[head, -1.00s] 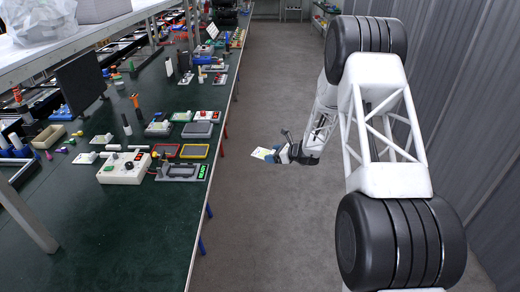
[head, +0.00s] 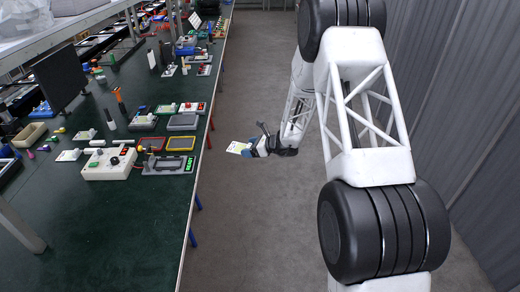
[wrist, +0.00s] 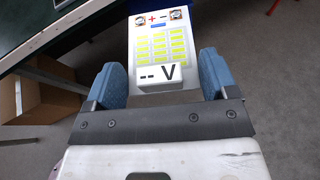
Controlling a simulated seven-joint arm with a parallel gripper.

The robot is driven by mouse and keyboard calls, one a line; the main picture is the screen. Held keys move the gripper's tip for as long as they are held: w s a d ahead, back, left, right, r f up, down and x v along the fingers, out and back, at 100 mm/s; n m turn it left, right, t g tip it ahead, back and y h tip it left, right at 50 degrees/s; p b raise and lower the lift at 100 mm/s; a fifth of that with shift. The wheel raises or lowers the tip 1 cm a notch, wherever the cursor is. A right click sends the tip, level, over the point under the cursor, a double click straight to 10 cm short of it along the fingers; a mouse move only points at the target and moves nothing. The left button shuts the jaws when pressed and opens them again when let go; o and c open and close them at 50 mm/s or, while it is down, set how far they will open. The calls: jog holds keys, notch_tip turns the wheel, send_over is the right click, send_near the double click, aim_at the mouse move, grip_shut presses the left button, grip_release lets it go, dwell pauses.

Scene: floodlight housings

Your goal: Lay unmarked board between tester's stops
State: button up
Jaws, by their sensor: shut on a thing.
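My gripper (head: 256,149) is shut on a white board (head: 239,148), which it holds over the aisle floor, right of the bench edge. In the wrist view the board (wrist: 160,45) lies between the two blue fingers (wrist: 163,72). It has rows of yellow cells, a red plus and a minus sign, and two round contacts at its far end. The grey tester (head: 168,165), with a small green display, lies near the bench's right edge. Its stops are too small to make out.
A cream control box (head: 110,163) stands left of the tester. Red-framed (head: 152,144) and yellow-framed (head: 181,143) trays and a grey tray (head: 183,122) lie behind it. The green bench (head: 120,235) is clear in front. A cardboard box (wrist: 45,95) shows under the bench.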

jog(key=s+a+r+n+g, duration=0.1)
jog(key=a+r, duration=0.1)
jog(key=a, duration=0.6)
jog(key=s+a+r+n+g, duration=0.1)
jog(key=a+r+g, duration=0.1)
jog(key=a, duration=0.6)
notch_tip(320, 180, up, 3)
jog(key=n+g+y, duration=0.1)
jog(key=n+g, duration=0.1)
send_over(179, 164)
jog(key=shift+s, duration=0.1)
jog(key=shift+d+f, duration=0.1)
jog(key=shift+f, duration=0.15)
jog(key=shift+f, duration=2.5)
jog(key=shift+f, duration=0.3)
jog(key=o, duration=0.8)
jog(key=shift+o, duration=0.2)
jog(key=shift+v, duration=3.9)
